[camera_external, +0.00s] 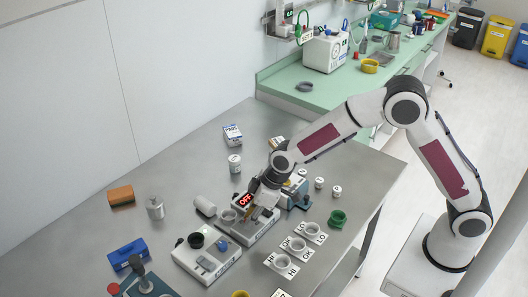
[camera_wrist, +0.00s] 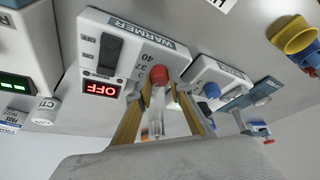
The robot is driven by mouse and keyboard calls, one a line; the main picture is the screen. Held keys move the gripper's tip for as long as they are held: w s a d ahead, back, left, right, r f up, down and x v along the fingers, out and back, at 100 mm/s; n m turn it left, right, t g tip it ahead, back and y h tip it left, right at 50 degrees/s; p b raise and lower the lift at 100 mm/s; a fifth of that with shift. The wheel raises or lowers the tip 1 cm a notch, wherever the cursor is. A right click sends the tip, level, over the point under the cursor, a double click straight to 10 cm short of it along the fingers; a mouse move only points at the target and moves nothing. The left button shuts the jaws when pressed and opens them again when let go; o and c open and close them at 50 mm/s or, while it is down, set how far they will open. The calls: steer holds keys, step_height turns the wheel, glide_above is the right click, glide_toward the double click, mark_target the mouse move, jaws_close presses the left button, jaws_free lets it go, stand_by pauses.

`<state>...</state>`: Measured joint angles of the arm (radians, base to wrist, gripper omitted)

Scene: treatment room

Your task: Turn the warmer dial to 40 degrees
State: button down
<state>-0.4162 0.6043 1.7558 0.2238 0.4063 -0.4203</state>
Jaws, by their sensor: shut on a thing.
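The warmer (camera_wrist: 128,38) is a white box with a dark rocker switch and a red lit display (camera_wrist: 101,89) reading OFF. Its dial (camera_wrist: 159,73) has a red round end and sits beside printed marks, of which 37 and 40 are legible. My gripper (camera_wrist: 161,90) has its two yellowish fingers on either side of the dial, closed on it. The dial's pointer and exact setting cannot be made out. In the external view my gripper (camera_external: 262,203) reaches down onto the warmer (camera_external: 250,230), hiding the dial; the OFF display (camera_external: 245,199) shows there too.
A white device with a blue knob (camera_wrist: 211,90) stands close to the right of the warmer in the wrist view. A device with a green display (camera_wrist: 15,83) is at left. Cups on labelled cards (camera_external: 297,245) lie near the front. The table's back left is mostly clear.

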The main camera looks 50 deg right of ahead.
steer(key=shift+s+f+m+t+h, duration=0.15)
steer(key=shift+m+h, duration=0.25)
steer(key=shift+m, duration=0.55)
steer(key=shift+w+r+m+t+h, duration=0.15)
steer(key=shift+m+h, duration=0.25)
steer(key=shift+m, duration=0.55)
steer(key=shift+s+a+f+m+h, duration=0.1)
steer(key=shift+m+h, duration=0.3)
steer(key=shift+m, duration=0.7)
steer(key=shift+m+h, duration=0.4)
steer(key=shift+m, duration=0.6)
steer(key=shift+a+m+h, duration=0.2)
steer(key=shift+m+h, duration=0.6)
steer(key=shift+m, duration=1.4)
steer(key=shift+m+g+h, duration=0.5)
steer(key=shift+m+h, duration=0.1)
steer(key=shift+m, duration=1.3)
steer(key=c, duration=1.8)
jaws_free()
steer(key=shift+c, duration=0.2)
